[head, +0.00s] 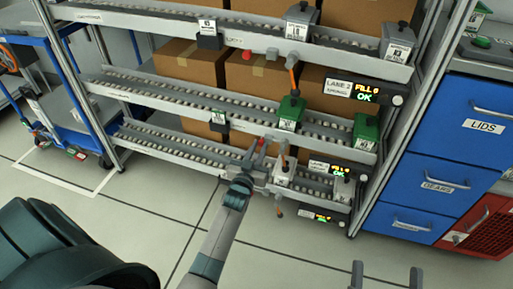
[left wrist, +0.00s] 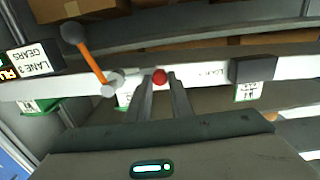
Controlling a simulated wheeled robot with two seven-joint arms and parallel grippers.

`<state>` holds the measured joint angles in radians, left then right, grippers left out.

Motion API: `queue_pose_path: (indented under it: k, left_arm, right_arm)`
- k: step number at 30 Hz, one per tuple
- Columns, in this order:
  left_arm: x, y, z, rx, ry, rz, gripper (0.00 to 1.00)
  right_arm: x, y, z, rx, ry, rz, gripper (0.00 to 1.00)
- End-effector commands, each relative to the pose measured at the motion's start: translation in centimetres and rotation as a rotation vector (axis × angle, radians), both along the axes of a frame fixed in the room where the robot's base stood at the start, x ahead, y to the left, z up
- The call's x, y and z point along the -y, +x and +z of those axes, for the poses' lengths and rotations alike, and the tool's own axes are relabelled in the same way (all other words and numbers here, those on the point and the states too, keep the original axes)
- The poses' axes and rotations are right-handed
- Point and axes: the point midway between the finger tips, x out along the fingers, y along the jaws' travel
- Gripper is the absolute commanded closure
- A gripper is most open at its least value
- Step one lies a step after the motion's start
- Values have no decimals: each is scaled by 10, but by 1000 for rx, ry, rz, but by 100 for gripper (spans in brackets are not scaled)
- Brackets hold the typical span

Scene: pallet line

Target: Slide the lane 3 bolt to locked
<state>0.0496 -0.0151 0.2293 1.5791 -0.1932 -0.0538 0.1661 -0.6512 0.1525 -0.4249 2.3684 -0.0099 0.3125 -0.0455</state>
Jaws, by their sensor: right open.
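The lane 3 bolt shows as a red knob (head: 262,142) on the front rail of the middle visible shelf. It also shows in the left wrist view (left wrist: 160,76), between my finger ends. My left gripper (head: 258,148) reaches up to this rail. My right gripper (head: 386,278) is open and empty at the bottom edge.
An orange lever (left wrist: 88,55) stands close beside the knob, near the lane 3 sign (left wrist: 32,60). Green boxes (head: 290,113) and cartons (head: 252,75) fill the rack. Blue drawers (head: 433,150) stand at the right, a blue cart (head: 75,120) at the left. Floor in front is clear.

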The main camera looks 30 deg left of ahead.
Motion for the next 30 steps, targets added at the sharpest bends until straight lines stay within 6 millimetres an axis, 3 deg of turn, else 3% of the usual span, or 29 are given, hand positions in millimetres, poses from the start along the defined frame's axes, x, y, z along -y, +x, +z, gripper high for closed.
queue_pose_path:
  k: [1, 3, 17, 23, 30]
  left_arm:
    - [5, 0, -1, 0, -3, -6, 71]
    - [4, 0, -1, -1, -2, -5, 62]
    - [4, -6, 0, 0, -1, -3, 62]
    - [9, -28, 0, -2, -1, -3, 62]
    - [20, -72, 0, -4, -2, -4, 62]
  right_arm:
    - [0, 0, 0, 1, 0, 0, 27]
    - [0, 0, 0, 1, 0, 0, 27]
    - [-1, 1, -1, -13, -4, 3, 27]
    - [0, 12, -15, -99, -39, 0, 27]
    - [2, 23, -42, -244, -89, 5, 27]
